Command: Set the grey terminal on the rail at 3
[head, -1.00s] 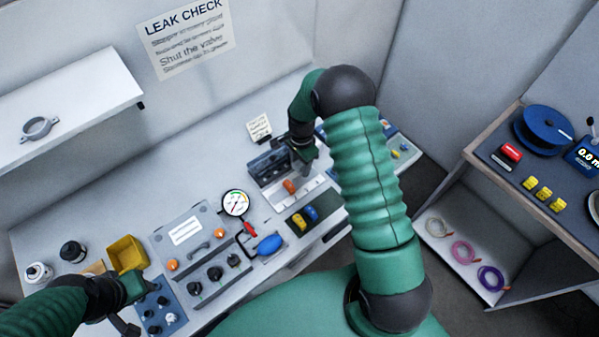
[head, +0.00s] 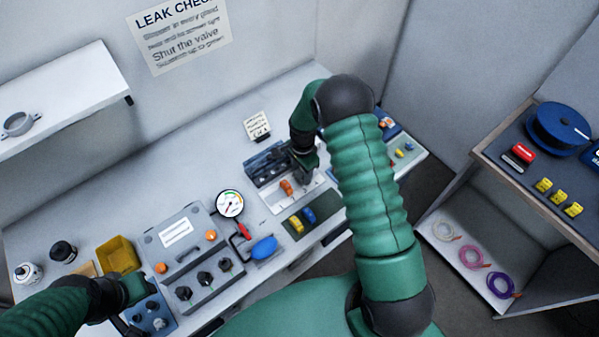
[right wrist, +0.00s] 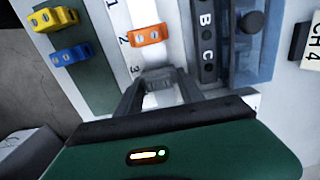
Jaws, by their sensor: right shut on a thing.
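The grey terminal (right wrist: 157,78) is between the fingers of my right gripper (right wrist: 160,88) in the right wrist view. It is at the white rail strip (right wrist: 118,15), beside the printed 3. I cannot tell whether it is fully seated. An orange terminal (right wrist: 147,35) sits on the rail by the 2, also seen in the head view (head: 286,188). In the head view my right gripper (head: 305,172) is over the rail, its fingertips partly hidden. My left gripper (head: 122,318) is by the knobbed blue block (head: 150,312); its jaws are unclear.
A yellow terminal (right wrist: 53,18) and a blue terminal (right wrist: 72,54) lie on a green mat (right wrist: 92,80) beside the rail. A dark strip marked B and C (right wrist: 206,45) runs along the other side. A gauge (head: 229,204) and a knobbed grey panel (head: 185,255) stand left.

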